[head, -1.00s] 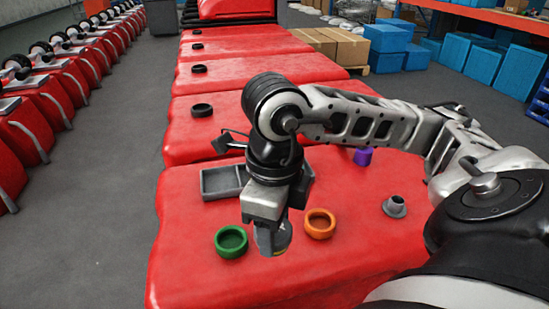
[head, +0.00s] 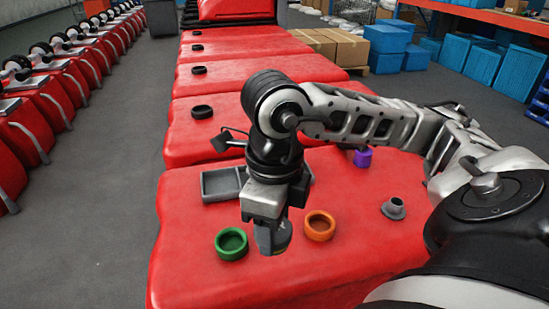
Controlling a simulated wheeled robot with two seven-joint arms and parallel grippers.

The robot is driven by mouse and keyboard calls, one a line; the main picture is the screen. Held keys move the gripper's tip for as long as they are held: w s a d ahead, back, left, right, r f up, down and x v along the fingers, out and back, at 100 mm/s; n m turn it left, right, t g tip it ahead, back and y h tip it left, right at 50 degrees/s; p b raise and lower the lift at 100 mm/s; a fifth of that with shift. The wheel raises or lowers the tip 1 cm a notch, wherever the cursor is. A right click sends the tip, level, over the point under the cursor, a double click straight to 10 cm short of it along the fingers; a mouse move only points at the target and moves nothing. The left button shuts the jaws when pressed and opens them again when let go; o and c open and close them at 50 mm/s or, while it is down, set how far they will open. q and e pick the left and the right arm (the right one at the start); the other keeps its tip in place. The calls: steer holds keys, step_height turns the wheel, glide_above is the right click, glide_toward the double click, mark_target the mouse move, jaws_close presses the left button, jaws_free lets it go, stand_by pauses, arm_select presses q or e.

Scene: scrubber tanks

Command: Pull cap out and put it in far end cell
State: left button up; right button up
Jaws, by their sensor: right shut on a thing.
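My right gripper (head: 271,238) points down over the front red tank top (head: 350,262), between the green ring and the orange ring. It is shut on a grey piece (head: 284,236), mostly hidden by the fingers; I cannot tell its full shape, nor whether it is clear of the surface. It may be the cap. A grey tray with cells (head: 221,184) lies behind the gripper. Its left cell shows empty; my right arm hides much of the rest. My left gripper is not in view.
A green ring (head: 231,243) stands left of the gripper and an orange ring (head: 319,225) right. A grey flanged piece (head: 395,208) and a purple piece (head: 363,157) stand further right. A black hinged lid (head: 222,140) is behind the tray. The tank's front is clear.

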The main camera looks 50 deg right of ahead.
steer(key=shift+r, duration=0.15)
steer(key=shift+r+p, duration=1.85)
steer(key=shift+r, duration=0.55)
steer(key=shift+f, duration=0.1)
